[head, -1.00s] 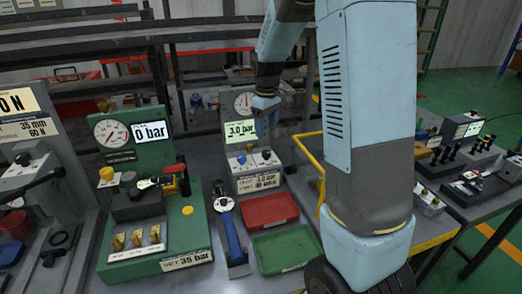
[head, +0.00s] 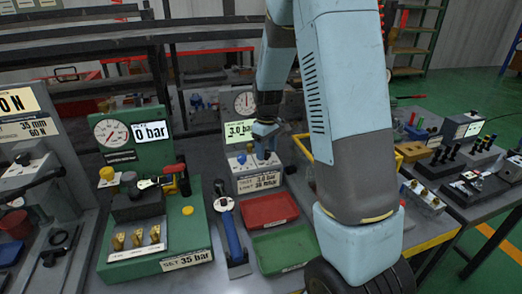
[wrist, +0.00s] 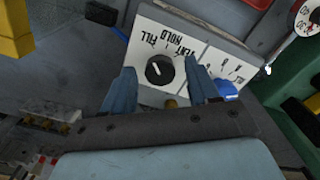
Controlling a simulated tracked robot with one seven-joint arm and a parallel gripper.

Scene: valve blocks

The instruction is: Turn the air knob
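A sloped white panel (wrist: 193,50) on a grey block shows a round black knob (wrist: 159,70) with a white pointer line, marked FILL, HOLD and VENT. A blue knob (wrist: 226,89) sits beside it at a numbered scale; it also shows in the head view (head: 241,159). No "air" label is legible. My gripper (wrist: 160,72) is open and empty, its two blue fingers on either side of the black knob. I cannot tell whether they touch it. In the head view my gripper (head: 265,150) is low over the panel's right part and hides the black knob.
The block's display (head: 240,130) reads 3.0 bar, with a round gauge (head: 245,102) above. In front lie a red tray (head: 270,210) and a green tray (head: 281,247). A green gauge block (head: 112,160) stands left.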

